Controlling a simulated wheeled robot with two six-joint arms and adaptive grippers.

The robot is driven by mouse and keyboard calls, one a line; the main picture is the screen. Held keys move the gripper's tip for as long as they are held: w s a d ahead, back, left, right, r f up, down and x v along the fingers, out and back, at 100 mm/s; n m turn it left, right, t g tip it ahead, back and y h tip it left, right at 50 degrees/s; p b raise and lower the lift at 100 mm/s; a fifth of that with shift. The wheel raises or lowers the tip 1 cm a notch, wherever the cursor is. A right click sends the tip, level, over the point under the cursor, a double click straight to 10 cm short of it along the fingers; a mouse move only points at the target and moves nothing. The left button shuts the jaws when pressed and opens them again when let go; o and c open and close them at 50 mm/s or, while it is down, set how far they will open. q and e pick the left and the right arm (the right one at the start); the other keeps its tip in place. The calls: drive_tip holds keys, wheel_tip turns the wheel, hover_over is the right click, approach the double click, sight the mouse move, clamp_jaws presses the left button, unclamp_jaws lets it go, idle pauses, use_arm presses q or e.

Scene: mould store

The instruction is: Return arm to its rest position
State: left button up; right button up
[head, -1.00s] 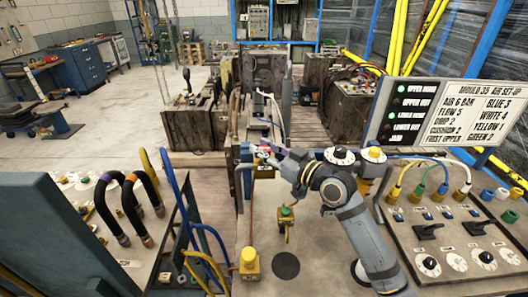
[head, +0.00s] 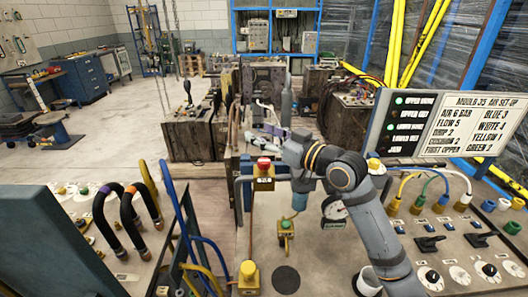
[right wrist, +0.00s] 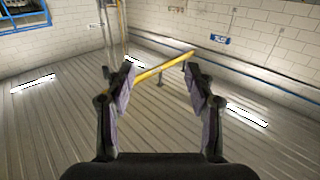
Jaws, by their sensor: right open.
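My right arm (head: 360,195) rises from the right-hand bench and bends left at its elbow. Its gripper (head: 258,136) points left above the red button box, near the dark machine blocks. In the right wrist view my right gripper (right wrist: 160,68) is open, its two fingers apart with nothing held between them. A yellow bar (right wrist: 162,68) shows in the background beyond the fingers. My left gripper is in neither current view.
A yellow box with a red button (head: 263,170) stands below the gripper. A round gauge (head: 335,209) is beside the forearm. A lettered sign panel (head: 470,125) and a hose-and-dial console (head: 450,245) stand right. A hose panel (head: 110,235) stands left.

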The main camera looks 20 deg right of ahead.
drive_tip(key=shift+r, duration=0.95)
